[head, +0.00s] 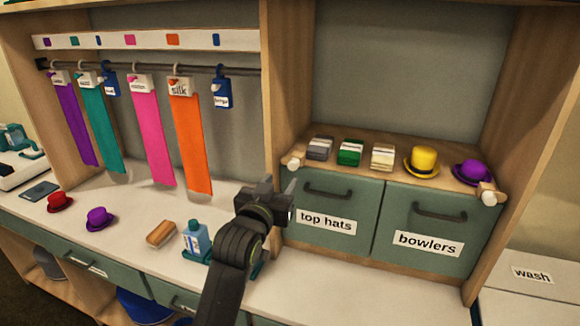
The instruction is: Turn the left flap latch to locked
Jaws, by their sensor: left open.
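The left flap (340,205) is a green front labelled "top hats", with a dark bar handle; it is closed. Its latch (294,161) is a small wooden piece with a pale round end at the flap's upper left corner. Whether it is turned to locked cannot be told from this view. My left gripper (268,200) is open, in front of the flap's left edge, below and left of the latch and apart from it in the picture. It hides part of the cabinet's left post. My right gripper is not in view.
The right flap (426,228), labelled "bowlers", is closed, with its own latch (489,196) at its upper right corner. Folded cloths, a yellow hat (422,162) and a purple hat (473,172) stand above the flaps. A blue bottle (196,238) and brush (161,233) are left of my arm.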

